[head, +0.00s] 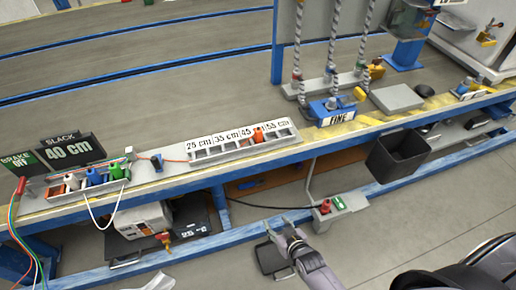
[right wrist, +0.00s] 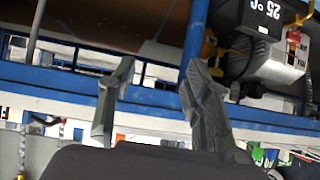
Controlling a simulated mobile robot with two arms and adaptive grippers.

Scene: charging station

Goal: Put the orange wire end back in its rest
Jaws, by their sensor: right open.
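The orange wire end (head: 258,135) sits in the long labelled rack (head: 205,154) on the bench, between the "45" and "55 cm" labels. A thin orange wire runs left from the rack. My right gripper (head: 277,223) is open and empty, in front of and below the bench. In the right wrist view its two fingers (right wrist: 155,82) are apart with nothing between them. My left gripper is not seen.
Black signs (head: 68,150) stand behind the tray. A blue "FINE" block (head: 330,110) and hanging twisted cables are right of the rack. A black bin (head: 398,155) hangs at the bench front.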

